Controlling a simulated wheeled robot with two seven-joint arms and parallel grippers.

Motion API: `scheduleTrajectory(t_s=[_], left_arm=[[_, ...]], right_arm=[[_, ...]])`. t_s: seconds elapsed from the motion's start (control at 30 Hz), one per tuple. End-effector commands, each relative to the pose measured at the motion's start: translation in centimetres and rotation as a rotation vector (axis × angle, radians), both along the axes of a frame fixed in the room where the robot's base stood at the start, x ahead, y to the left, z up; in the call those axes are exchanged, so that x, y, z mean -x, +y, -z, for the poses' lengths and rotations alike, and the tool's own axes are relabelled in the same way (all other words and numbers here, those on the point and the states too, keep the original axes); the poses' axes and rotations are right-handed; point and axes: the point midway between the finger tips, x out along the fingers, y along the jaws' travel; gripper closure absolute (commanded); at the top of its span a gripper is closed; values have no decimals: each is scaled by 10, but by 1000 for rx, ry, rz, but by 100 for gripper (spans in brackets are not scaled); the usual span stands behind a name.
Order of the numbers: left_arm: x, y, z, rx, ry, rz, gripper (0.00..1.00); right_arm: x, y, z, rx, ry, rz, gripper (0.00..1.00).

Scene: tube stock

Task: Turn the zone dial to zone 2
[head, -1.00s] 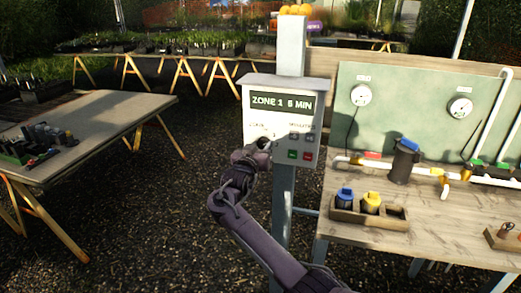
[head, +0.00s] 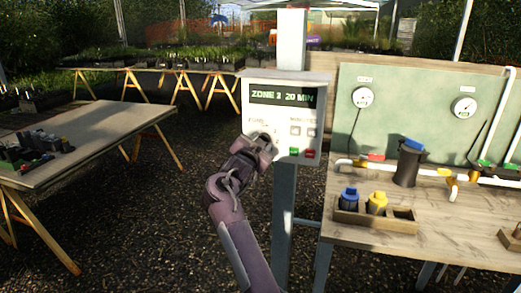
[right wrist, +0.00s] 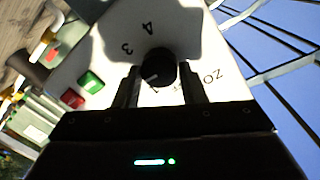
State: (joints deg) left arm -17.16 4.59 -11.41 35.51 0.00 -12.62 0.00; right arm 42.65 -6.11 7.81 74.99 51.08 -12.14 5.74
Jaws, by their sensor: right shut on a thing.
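The control box (head: 315,100) hangs on a grey post. Its display (head: 283,95) shows "ZONE", a small digit that looks like 2, and "20 MIN". The black zone dial (right wrist: 158,66) shows in the right wrist view, with printed 1, 3 and 4 around it. Its pale pointer mark aims to the lower left, between 1 and 3, where a finger hides the print. My right gripper (head: 263,140) is at the panel's lower left, and its fingers (right wrist: 160,86) are shut on the dial from both sides. My left gripper is not in view.
The panel has several buttons, including a green one (head: 294,152) and a red one (head: 310,154). A wooden bench (head: 350,246) with pipes, a dark canister (head: 408,165) and a valve tray (head: 375,222) stands on the right. Another table (head: 110,125) is on the left.

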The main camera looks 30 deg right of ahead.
Motion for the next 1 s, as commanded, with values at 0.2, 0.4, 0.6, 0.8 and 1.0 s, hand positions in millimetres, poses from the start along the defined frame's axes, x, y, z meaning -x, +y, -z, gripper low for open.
scheduleTrajectory(t_s=[0.2,0.4,0.6,0.8,1.0], left_arm=[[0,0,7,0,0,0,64],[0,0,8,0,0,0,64],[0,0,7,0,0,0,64],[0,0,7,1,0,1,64],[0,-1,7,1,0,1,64]], right_arm=[[0,0,1,-38,-44,1,86],[0,0,0,-47,-54,1,86],[0,0,0,-47,-54,1,86],[0,0,0,-47,-54,1,49],[0,0,0,-46,-54,0,41]])
